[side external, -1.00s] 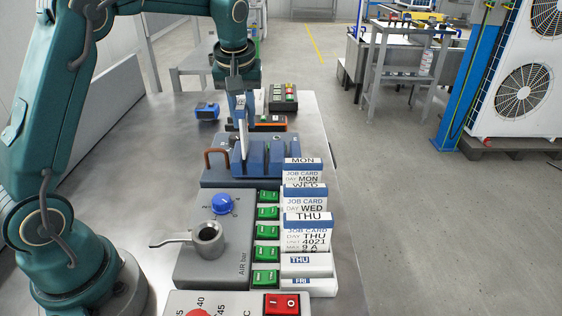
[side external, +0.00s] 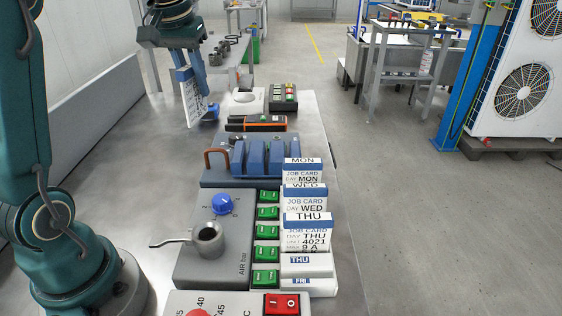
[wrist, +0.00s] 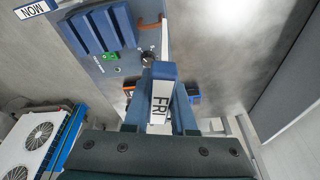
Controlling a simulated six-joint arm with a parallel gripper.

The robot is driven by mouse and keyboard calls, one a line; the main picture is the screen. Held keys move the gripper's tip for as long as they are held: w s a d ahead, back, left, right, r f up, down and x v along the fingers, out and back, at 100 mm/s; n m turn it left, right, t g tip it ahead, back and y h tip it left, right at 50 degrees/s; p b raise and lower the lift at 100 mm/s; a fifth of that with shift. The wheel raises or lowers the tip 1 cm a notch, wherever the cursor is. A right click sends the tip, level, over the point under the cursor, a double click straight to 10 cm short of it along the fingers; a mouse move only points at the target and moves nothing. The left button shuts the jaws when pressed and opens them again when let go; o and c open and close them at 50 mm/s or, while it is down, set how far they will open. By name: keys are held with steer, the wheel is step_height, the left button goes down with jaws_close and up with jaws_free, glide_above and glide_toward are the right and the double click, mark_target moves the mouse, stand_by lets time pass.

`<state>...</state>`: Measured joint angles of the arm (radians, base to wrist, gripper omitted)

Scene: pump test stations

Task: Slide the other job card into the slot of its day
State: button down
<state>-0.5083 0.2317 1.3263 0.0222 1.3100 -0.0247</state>
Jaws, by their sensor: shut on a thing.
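My gripper (side external: 187,68) is shut on a white job card (side external: 194,103) with a blue top strip. It holds the card high, left of the blue finned holder and tilted. In the wrist view the card's top edge (wrist: 162,98) reads FRI, between the fingers of my gripper (wrist: 160,120). The day rack stands at the right edge of the bench. In it stand a MON card (side external: 303,180), a WED card (side external: 305,205) and a THU card (side external: 308,233). At its front are a THU label (side external: 300,260) and a FRI label (side external: 300,281); no card shows behind the FRI label.
The blue finned holder (side external: 277,160) stands behind the grey AIR bar station (side external: 205,270), which has a blue knob and metal spout. Green switches (side external: 266,254) line the rack's left side. A copper-coloured handle (side external: 216,157) rises near the holder. The bench's left part is bare.

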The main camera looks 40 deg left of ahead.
steer(key=s+d+m+h, duration=0.2)
steer(key=d+m, duration=0.6)
steer(key=d, duration=0.9)
steer(key=s+d+m+h, duration=0.2)
steer(key=d+m, duration=0.5)
steer(key=d, duration=1)
steer(key=shift+a+f, duration=0.15)
steer(key=shift+f, duration=7.1)
steer(key=c, duration=0.7)
jaws_free()
steer(key=shift+o, duration=0.2)
